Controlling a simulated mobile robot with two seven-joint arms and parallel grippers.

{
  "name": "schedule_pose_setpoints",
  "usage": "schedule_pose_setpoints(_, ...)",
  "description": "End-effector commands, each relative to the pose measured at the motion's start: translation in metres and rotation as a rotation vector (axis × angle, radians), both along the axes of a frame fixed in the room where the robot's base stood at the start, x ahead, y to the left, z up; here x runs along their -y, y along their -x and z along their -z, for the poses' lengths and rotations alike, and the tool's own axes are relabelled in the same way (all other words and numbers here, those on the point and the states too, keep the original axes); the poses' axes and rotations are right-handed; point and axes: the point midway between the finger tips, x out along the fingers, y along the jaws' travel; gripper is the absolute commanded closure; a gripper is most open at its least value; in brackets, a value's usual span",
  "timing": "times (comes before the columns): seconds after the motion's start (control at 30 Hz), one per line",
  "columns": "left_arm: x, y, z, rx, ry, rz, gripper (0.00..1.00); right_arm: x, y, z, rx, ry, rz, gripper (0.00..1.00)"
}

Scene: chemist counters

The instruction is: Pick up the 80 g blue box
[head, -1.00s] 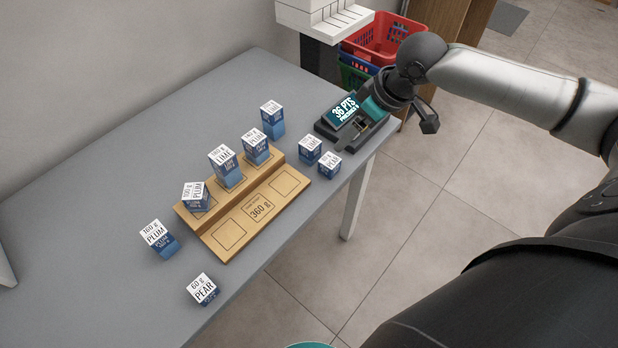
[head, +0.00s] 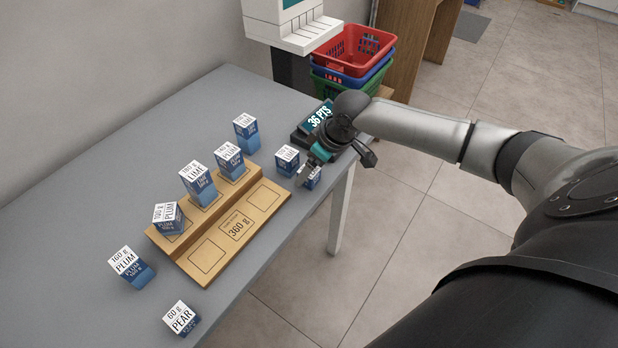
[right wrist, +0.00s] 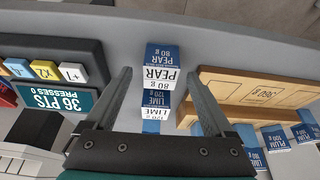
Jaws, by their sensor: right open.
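The 80 g blue box with a white top reads PEAR (right wrist: 161,55). Nothing is held. I cannot tell how far the fingertips are above the box. My left gripper is not in view.
A wooden stepped rack (head: 208,257) holds several blue boxes. A points display (head: 319,117) is behind the gripper. More boxes, such as the 60 g PEAR box (head: 181,319), stand at the front left.

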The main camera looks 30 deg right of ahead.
Motion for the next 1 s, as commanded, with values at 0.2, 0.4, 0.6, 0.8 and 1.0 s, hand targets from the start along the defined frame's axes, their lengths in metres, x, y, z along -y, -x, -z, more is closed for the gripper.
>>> schedule_pose_setpoints(0.2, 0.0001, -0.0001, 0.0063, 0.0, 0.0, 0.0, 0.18, -0.0032, -0.0061, 0.0165, 0.002, 0.001, -0.001, 0.12)
schedule_pose_setpoints(0.4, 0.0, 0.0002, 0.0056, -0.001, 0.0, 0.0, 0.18, -0.0031, -0.0059, 0.0159, 0.002, 0.001, -0.001, 0.14)
schedule_pose_setpoints(0.6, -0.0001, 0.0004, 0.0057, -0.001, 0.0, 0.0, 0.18, -0.003, -0.0058, 0.0158, 0.002, 0.001, -0.001, 0.36)
schedule_pose_setpoints(0.8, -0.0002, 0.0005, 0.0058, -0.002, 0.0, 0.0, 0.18, -0.003, -0.0057, 0.0158, 0.001, 0.002, -0.001, 0.59)
schedule_pose_setpoints(1.0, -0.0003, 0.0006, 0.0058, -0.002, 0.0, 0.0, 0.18, -0.003, -0.0057, 0.0158, 0.001, 0.002, -0.001, 0.81)
